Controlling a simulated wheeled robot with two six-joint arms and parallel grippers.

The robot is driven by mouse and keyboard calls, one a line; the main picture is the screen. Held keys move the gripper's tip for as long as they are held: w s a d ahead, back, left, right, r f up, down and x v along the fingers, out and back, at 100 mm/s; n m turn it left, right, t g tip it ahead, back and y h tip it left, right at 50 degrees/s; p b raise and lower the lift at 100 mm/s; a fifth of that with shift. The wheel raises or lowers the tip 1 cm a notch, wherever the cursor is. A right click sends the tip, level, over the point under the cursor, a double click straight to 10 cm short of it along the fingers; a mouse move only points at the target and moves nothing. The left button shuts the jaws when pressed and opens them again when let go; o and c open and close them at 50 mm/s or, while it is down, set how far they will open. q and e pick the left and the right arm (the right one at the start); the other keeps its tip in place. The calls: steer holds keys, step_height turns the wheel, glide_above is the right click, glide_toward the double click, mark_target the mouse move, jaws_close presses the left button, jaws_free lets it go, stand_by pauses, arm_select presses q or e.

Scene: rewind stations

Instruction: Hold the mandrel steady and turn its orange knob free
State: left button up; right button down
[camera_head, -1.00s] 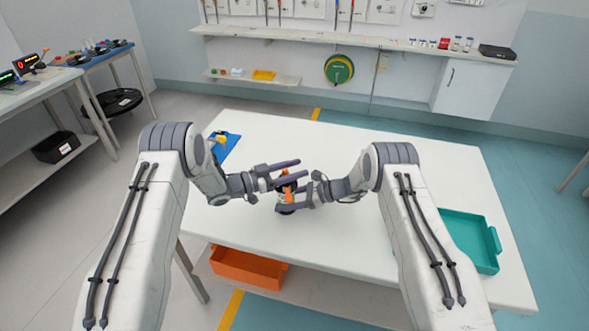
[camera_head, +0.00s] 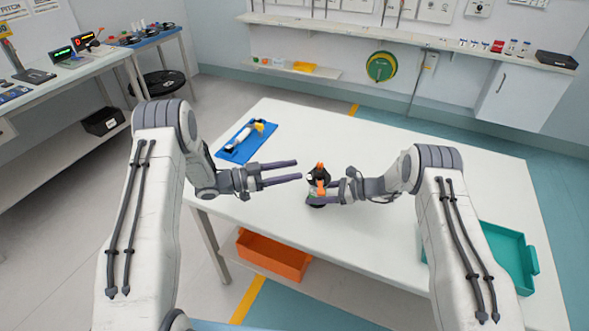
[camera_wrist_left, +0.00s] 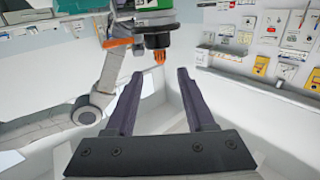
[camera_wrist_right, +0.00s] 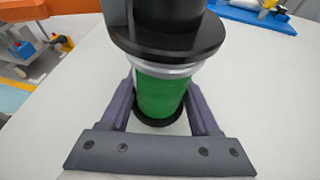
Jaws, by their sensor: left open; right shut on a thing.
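In the left wrist view the orange knob (camera_wrist_left: 159,57) sits on a black end (camera_wrist_left: 157,38), beyond the open fingers. The right gripper partly hides the barrel in the head view.
A blue tray (camera_head: 232,152) with a white and yellow item lies at the table's back left. A teal tray (camera_head: 512,262) is at the right. An orange bin (camera_head: 272,258) sits below the front edge. The white tabletop (camera_head: 400,150) behind the mandrel is clear.

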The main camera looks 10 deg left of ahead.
steer(key=shift+s+f, duration=0.2)
steer(key=shift+f, duration=0.25)
steer(key=shift+c, duration=0.2)
jaws_free()
steer(key=shift+w+r, duration=0.1)
steer(key=shift+r, duration=0.1)
